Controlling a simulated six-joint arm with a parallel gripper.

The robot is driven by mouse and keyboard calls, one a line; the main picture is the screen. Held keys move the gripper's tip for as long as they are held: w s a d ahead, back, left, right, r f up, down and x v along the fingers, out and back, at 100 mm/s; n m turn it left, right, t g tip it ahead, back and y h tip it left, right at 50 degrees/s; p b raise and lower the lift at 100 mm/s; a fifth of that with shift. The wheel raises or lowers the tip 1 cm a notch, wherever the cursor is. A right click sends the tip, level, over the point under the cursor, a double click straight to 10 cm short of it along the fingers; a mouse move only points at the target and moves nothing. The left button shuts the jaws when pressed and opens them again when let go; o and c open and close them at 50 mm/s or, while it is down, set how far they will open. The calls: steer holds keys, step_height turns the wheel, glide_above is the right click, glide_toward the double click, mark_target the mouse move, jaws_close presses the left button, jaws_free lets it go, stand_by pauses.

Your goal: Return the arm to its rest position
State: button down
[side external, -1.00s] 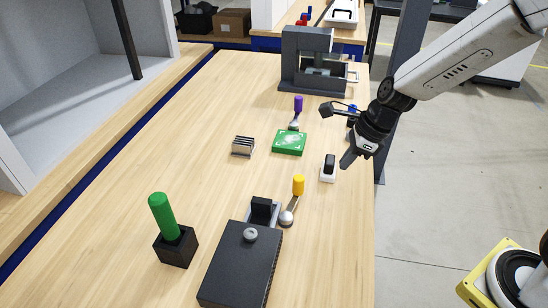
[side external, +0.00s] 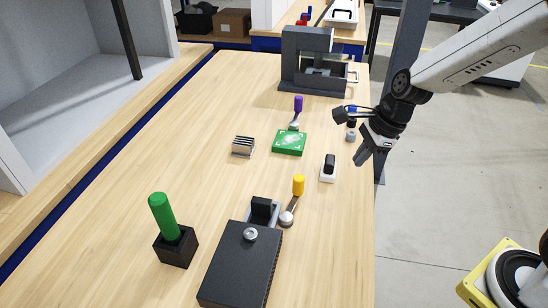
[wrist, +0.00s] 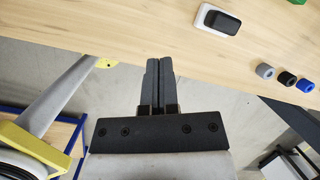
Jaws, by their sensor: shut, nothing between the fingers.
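My gripper (side external: 372,160) is shut and empty. In the side view it hangs in the air near the right edge of the wooden table (side external: 130,200), to the right of the small white and black block. In the wrist view my gripper (wrist: 158,62) shows two grey fingers side by side, pointing at the table edge. Nothing is between or touching the fingertips.
A white and black block (side external: 328,168) lies near the table's right edge. A green board (side external: 289,143), finned heatsink (side external: 243,146), yellow-handled tool (side external: 298,186), dark box (side external: 238,270) and green cylinder (side external: 163,215) stand on the table. A grey machine (side external: 305,65) is at the back.

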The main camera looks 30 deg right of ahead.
steer(key=s+d+f+n+h, duration=0.1)
steer(key=s+n, duration=0.3)
steer(key=n, duration=0.7)
steer(key=s+d+f+n+h, duration=0.1)
steer(key=s+d+n, duration=0.2)
steer(key=n, duration=0.8)
steer(key=shift+s+f+h, duration=0.35)
steer(key=shift+s+h, duration=0.05)
steer(key=shift+s, duration=0.2)
